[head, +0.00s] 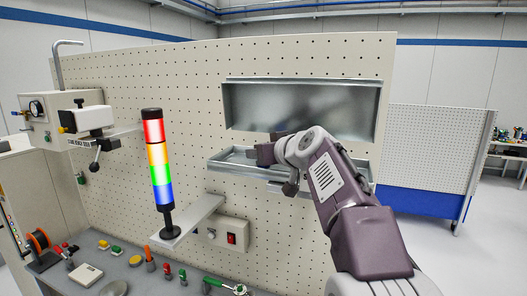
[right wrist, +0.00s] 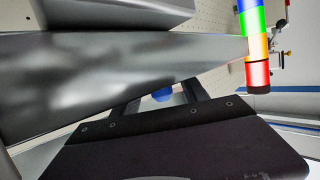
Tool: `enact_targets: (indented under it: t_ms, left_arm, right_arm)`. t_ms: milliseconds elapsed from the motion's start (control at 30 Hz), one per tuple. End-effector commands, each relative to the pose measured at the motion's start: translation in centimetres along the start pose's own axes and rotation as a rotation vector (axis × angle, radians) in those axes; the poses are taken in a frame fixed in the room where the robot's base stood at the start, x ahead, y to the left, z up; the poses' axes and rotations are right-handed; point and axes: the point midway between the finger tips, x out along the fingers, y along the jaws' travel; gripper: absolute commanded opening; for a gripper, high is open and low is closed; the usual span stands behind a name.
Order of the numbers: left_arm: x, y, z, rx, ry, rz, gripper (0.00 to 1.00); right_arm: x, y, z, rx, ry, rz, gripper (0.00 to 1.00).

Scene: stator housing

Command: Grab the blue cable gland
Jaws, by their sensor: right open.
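A small blue rounded part, the blue cable gland (right wrist: 163,94), shows in the right wrist view between the two dark fingers of my right gripper (right wrist: 158,98). Only a small patch of it shows; the gripper body and a metal edge hide the rest. The fingers are apart, and I cannot tell whether either touches it. In the head view my right gripper (head: 262,154) is at the metal tray (head: 226,165) on the pegboard, and the gland is not visible there. My left gripper is not in view.
A metal panel or bin (head: 310,105) is above the tray. A lit signal tower (head: 156,165) stands on a bracket to the left. A switch box (head: 222,233) is below the tray. Small coloured parts and a green-handled tool (head: 222,284) lie on the bench below.

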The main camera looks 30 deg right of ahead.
Motion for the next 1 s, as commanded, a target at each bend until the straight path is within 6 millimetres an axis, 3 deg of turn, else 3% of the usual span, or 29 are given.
enact_targets:
  t_ms: [33,200,400,433,600,1000]
  left_arm:
    - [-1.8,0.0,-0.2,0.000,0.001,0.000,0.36]
    - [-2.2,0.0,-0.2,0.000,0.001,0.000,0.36]
    - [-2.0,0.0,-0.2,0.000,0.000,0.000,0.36]
    - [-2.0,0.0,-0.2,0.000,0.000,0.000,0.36]
    - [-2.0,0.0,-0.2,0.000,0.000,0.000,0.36]
    - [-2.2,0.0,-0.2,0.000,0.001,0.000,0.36]
  right_arm:
    - [0.7,0.0,-1.0,0.002,-0.004,-0.003,0.52]
    - [2.9,0.1,-0.5,0.001,-0.001,-0.001,0.52]
    - [3.0,0.1,-0.3,-0.001,0.001,0.000,0.52]
    - [3.0,0.1,-0.3,-0.001,0.001,0.000,0.49]
    - [3.0,0.1,-0.3,0.000,0.001,0.000,0.02]
    - [2.8,0.1,-1.1,-0.002,0.004,-0.001,0.00]
